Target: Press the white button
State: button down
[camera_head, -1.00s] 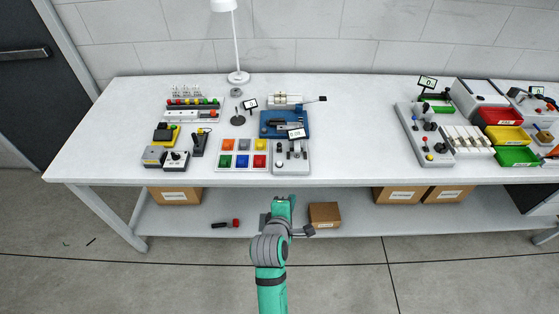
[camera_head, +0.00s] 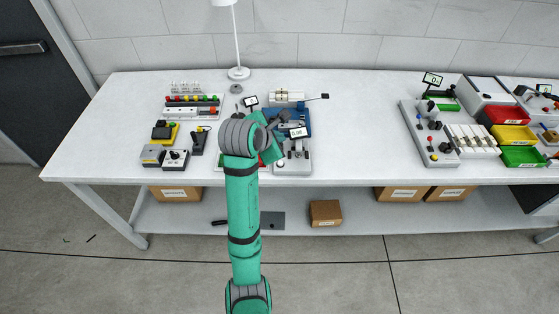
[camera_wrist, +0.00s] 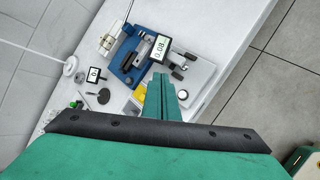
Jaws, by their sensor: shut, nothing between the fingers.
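A round white button (camera_wrist: 183,94) sits on the grey control block (camera_wrist: 200,75), which has dark knobs and a small display beside it. In the head view the block (camera_head: 303,163) is at the table's front edge, and its white button (camera_head: 280,163) shows just beside my arm's end. My gripper (camera_wrist: 160,79) is shut and empty. In the wrist view its green fingers point toward the block, with the button just right of the fingertips. Whether they touch anything is not clear. My arm hides most of the coloured button panel.
A blue fixture (camera_wrist: 128,55) stands behind the block, with a display (camera_wrist: 159,44) between them. A yellow square (camera_wrist: 138,96) of the coloured panel shows left of my fingers. Small switch boxes (camera_head: 175,159) stand further left.

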send_over(280, 164)
jog(key=f, duration=0.6)
jog(key=shift+s+a, duration=0.3)
jog(key=shift+s, duration=0.05)
jog(key=shift+w+f, duration=0.1)
jog(key=shift+f, duration=1.1)
jog(key=shift+d, duration=0.1)
jog(key=shift+d, duration=0.1)
